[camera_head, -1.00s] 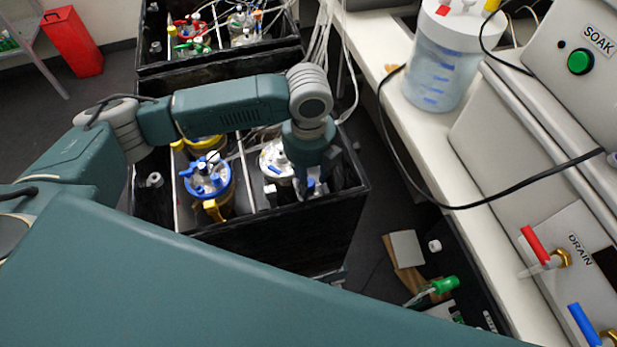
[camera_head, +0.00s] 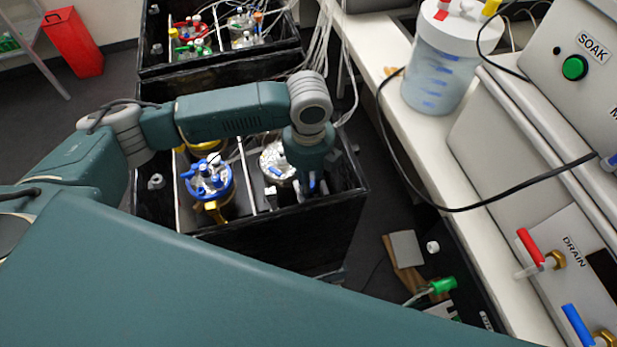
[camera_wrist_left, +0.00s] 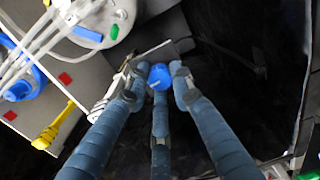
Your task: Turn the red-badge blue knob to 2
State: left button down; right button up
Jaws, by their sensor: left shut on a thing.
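My left gripper (camera_head: 311,186) reaches down into the right part of the near black box. In the left wrist view its three fingers (camera_wrist_left: 159,84) are closed around a small round blue knob (camera_wrist_left: 159,76) with a pale mark on its face. The knob sits beside a grey plate edge. In the head view the fingers and arm hide the knob. My right gripper is not in view.
The near black box (camera_head: 285,235) has a blue-topped vessel (camera_head: 209,178) and a silver-topped vessel (camera_head: 277,160) close beside my gripper. Another black box (camera_head: 220,62) stands behind. A white bench (camera_head: 480,230) with a large container (camera_head: 440,75) and black cable runs along the right.

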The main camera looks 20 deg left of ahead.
pick_arm(q)
jog(key=n+p, duration=0.4)
jog(key=p, duration=0.1)
jog(key=n+p, duration=0.4)
jog(key=p, duration=0.1)
jog(key=n+p, duration=0.5)
jog(key=shift+r+p, duration=0.3)
jog(key=shift+p, duration=0.1)
jog(key=n+p, duration=0.4)
jog(key=n, duration=0.1)
jog(key=shift+w+f+n+p, duration=0.1)
jog(key=shift+f+n+p, duration=0.1)
jog(key=shift+n+p, duration=1.8)
jog(key=shift+n+b, duration=0.45)
jog(key=shift+n, duration=0.15)
jog(key=c, duration=1.5)
grip_release()
notch_tip(320, 180, up, 12)
